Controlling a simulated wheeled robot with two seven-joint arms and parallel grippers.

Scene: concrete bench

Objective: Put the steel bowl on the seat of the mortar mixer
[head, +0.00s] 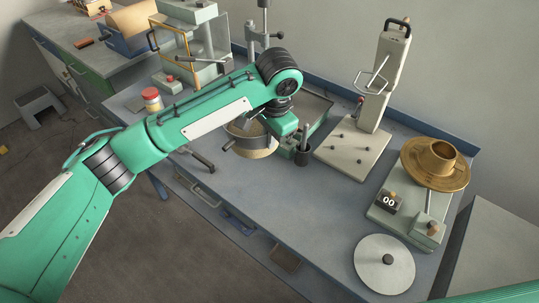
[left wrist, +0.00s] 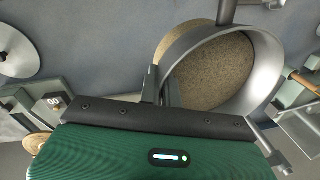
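The steel bowl (head: 252,142) holds sandy-coloured material and is partly hidden by my left arm in the head view. In the left wrist view, the bowl (left wrist: 265,75) shows its wall, sandy inside and bar-like handles. My left gripper (left wrist: 161,92) has its two fingers close together on the bowl's near wall. A sandy round surface shows under the steel band in the head view; I cannot tell whether it belongs to the bowl. The mortar mixer (head: 382,88) is pale and tall, with its seat (head: 345,155), a flat base with small pegs, empty. My right gripper is out of view.
Right of the mixer stands a scale (head: 388,203) reading 00, with a brass pan (head: 435,178) at its back. A pale round disc (head: 384,264) lies near the front. The bench (head: 290,210) is clear in front.

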